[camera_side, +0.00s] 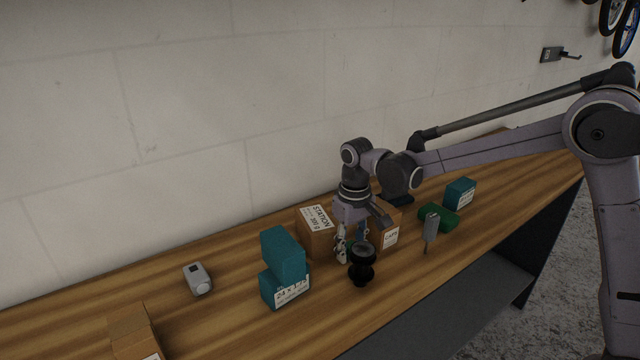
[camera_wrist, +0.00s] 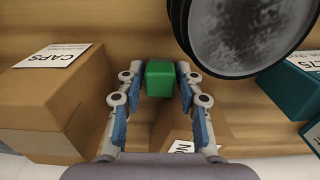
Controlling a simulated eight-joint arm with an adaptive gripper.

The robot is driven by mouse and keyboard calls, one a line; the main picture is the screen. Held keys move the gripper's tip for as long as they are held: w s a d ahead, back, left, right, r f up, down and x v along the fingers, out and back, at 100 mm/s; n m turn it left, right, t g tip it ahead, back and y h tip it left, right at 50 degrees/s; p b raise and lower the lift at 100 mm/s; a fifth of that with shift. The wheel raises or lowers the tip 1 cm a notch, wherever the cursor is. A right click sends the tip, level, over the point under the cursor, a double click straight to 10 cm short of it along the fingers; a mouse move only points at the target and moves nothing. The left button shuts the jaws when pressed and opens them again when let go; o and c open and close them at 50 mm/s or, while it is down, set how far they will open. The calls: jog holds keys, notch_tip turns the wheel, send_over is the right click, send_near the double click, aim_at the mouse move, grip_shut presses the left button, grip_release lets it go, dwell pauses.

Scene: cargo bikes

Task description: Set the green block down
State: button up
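The green block (camera_wrist: 160,78) is a small bright cube between my fingertips in the wrist view. My gripper (camera_wrist: 160,72) has a finger on each side of it and appears shut on it. In the side view, my gripper (camera_side: 350,250) points down among the boxes, just behind a black round-topped object (camera_side: 362,262). Only a sliver of green shows between the fingers there, and the black object hides part of them. I cannot tell whether the block touches the table (camera_side: 235,325).
A CAPS box (camera_side: 391,236) and a STATION box (camera_side: 318,240) flank my gripper closely. Stacked teal boxes (camera_side: 284,255) stand left. A dark green object (camera_side: 446,217), grey tool (camera_side: 431,226) and teal box (camera_side: 460,193) lie right. A grey device (camera_side: 198,279) has clear wood around it.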

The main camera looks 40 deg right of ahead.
dwell(0.3)
notch_tip(320, 180, up, 12)
jog(key=s+d+f+t, duration=0.2)
jog(key=s+d+t, duration=0.1)
jog(key=s, duration=0.6)
jog(key=s+d+f+t, duration=0.1)
jog(key=s+d+t, duration=0.2)
jog(key=s, duration=0.6)
jog(key=shift+s+f+t, duration=0.2)
jog(key=shift+f+t, duration=0.2)
jog(key=shift+t, duration=0.1)
jog(key=shift+o, duration=0.6)
jog(key=shift+s+f, duration=0.2)
